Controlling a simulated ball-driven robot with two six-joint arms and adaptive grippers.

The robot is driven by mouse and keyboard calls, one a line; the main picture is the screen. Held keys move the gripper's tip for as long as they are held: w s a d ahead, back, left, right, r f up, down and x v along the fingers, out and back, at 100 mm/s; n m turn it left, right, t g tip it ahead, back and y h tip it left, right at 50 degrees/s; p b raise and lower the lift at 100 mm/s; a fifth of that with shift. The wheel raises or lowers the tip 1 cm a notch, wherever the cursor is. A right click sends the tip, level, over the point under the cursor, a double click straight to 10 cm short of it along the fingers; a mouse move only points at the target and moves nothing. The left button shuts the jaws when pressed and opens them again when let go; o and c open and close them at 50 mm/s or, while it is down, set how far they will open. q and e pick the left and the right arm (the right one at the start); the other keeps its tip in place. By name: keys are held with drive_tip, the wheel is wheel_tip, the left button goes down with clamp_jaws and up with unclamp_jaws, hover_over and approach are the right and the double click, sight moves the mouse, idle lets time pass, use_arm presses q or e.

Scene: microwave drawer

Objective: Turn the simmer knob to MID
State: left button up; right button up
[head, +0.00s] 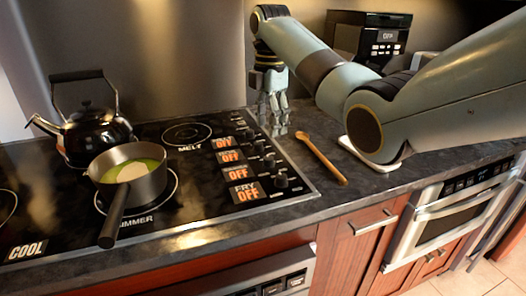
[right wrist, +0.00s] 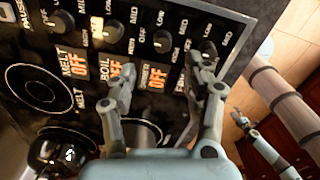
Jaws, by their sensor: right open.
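The simmer knob (head: 268,161) is a small dark knob in the row along the cooktop's right side. It also shows in the right wrist view (right wrist: 162,41). The simmer display (head: 236,174) reads OFF in orange, as it does in the right wrist view (right wrist: 154,77). My right gripper (head: 272,117) is open and empty above the far right of the cooktop. In the right wrist view its fingers (right wrist: 162,70) are spread, and the simmer knob appears between and beyond their tips, apart from them. What looks like my left gripper (right wrist: 241,119) shows small at the right there.
A pot (head: 135,180) with green contents stands on the simmer burner, its handle toward the front. A black kettle (head: 90,130) stands behind it. A wooden spoon (head: 320,157) lies right of the knobs. The other displays also read OFF. A dark appliance (head: 365,38) stands at the back.

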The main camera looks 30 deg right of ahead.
sight(270, 157)
drive_tip(key=f, duration=0.5)
drive_tip(key=shift+s, duration=0.35)
wheel_tip(270, 157, down, 4)
drive_tip(key=shift+w+f, duration=0.15)
drive_tip(key=shift+f, duration=0.15)
drive_tip(key=c, duration=0.5)
clamp_jaws()
use_arm(q)
drive_tip(key=shift+s, duration=1)
drive_tip(key=shift+r, duration=0.1)
